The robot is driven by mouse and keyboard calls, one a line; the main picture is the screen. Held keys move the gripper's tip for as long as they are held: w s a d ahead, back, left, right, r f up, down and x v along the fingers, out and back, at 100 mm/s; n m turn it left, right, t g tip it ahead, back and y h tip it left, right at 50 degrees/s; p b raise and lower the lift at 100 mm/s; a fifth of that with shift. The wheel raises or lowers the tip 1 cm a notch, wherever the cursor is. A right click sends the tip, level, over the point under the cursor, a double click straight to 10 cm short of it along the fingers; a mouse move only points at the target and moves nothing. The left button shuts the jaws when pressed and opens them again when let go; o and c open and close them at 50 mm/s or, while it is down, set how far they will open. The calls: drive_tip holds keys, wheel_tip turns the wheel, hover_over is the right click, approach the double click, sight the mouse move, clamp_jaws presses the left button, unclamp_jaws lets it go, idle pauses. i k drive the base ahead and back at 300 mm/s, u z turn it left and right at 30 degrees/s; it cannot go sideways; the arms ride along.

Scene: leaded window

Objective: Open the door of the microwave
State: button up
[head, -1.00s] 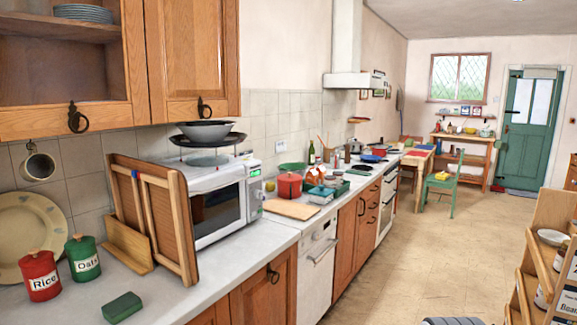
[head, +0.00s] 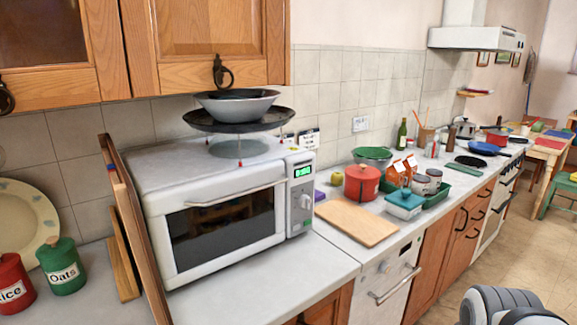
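The white microwave (head: 200,215) stands on the left counter in the head view, with its front turned toward me. Its door (head: 222,232) is shut, with a dark window in a white frame. A control panel with a green display and knobs (head: 303,195) is at the right of the door. A grey and black rounded part of my own body (head: 505,305) shows at the lower right edge. No gripper fingers can be made out there.
A wooden board or rack (head: 135,235) leans right beside the microwave's left side. A grey bowl and dark pan (head: 238,112) sit above it on a stand. A cutting board (head: 356,222) and red pot (head: 362,182) are to its right. Counter in front is clear.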

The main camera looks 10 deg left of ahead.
sight(206, 240)
drive_tip(key=u, duration=0.55)
drive_tip(key=i, duration=0.95)
drive_tip(key=u, duration=0.45)
drive_tip(key=k, duration=0.95)
drive_tip(key=u, duration=0.15)
drive_tip(key=i, duration=0.95)
drive_tip(key=z, duration=0.05)
